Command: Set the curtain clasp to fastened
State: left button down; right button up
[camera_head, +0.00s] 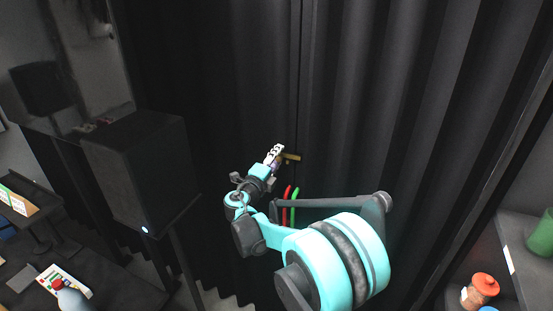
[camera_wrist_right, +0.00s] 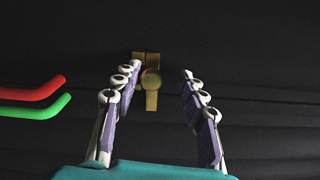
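The brass curtain clasp (camera_head: 292,157) sits at the seam between the dark curtains (camera_head: 350,110). In the right wrist view the clasp (camera_wrist_right: 152,100) shows a round knob on a narrow strip, with a small plate at the top. I cannot tell whether it is fastened. My right gripper (camera_head: 274,154) is at the clasp and partly covers it in the head view. In the right wrist view the right gripper (camera_wrist_right: 159,76) is open, its two purple and white fingers on either side of the knob, with nothing held between them. My left gripper is out of view.
Red (camera_head: 287,191) and green (camera_head: 295,196) bent bars are beside the clasp, just below it in the head view. A black speaker (camera_head: 140,165) on a stand is at left. A shelf (camera_head: 520,255) with an orange-lidded jar (camera_head: 480,290) is at right.

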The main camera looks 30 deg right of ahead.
jog(key=shift+s+a, duration=0.1)
jog(key=v, duration=1.1)
jog(key=shift+s+a, duration=0.25)
jog(key=shift+s, duration=0.05)
